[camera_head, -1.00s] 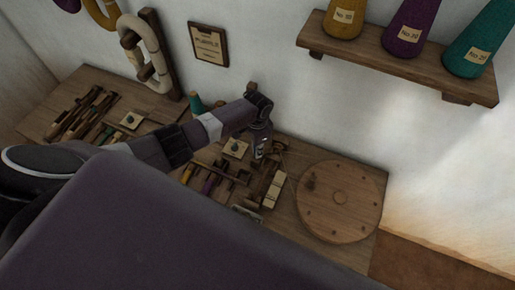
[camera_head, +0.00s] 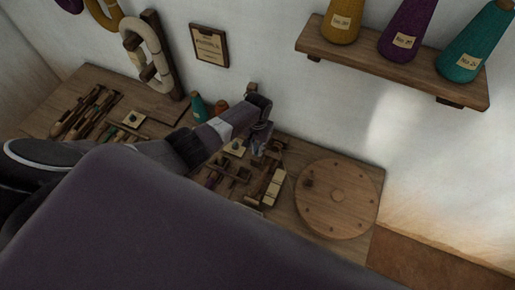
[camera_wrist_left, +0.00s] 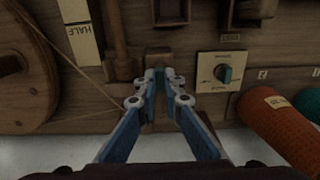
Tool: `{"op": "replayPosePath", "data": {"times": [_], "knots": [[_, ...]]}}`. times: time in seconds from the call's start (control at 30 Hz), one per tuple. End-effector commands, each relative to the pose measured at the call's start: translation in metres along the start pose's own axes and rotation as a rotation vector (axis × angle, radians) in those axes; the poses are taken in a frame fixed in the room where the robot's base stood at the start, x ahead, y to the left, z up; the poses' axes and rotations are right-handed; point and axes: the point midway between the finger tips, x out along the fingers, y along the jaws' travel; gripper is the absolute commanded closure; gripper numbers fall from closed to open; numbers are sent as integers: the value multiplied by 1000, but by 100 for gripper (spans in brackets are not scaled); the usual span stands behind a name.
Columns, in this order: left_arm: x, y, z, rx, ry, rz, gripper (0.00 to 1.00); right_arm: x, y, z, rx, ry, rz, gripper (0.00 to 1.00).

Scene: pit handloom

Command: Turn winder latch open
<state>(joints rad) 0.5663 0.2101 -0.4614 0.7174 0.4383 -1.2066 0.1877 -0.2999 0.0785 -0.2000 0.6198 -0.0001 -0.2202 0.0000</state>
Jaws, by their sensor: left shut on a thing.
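My left gripper (camera_head: 262,148) is over the workbench (camera_head: 290,215), beside the round wooden wheel. In the left wrist view its blue fingers (camera_wrist_left: 160,72) are brought together on a small dark wooden piece, which I take to be the winder latch (camera_wrist_left: 158,57). The fingertips cover much of it, so its angle is hard to tell. In the head view the arm and gripper hide the latch. My right gripper is not in view.
The round wheel (camera_head: 350,215) lies at the bench's right end. A plate with a dark knob (camera_wrist_left: 222,73) and an orange spool (camera_wrist_left: 282,128) are close right of the fingers. Slotted wooden blocks are near. A cone shelf (camera_head: 395,66) hangs above.

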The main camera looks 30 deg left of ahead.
Motion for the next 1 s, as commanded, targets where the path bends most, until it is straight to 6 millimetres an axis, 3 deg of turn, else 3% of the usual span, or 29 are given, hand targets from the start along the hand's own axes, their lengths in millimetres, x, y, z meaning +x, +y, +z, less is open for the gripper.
{"op": "replayPosePath", "data": {"times": [0.53,0.57,0.7,1.0], "knots": [[-2,0,-3,-26,6,0,100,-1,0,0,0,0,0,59],[-2,0,-3,-26,6,0,90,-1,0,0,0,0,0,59],[-2,0,-2,-25,5,0,75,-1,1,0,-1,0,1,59],[-1,0,-1,-24,2,1,75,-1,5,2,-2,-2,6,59]]}}
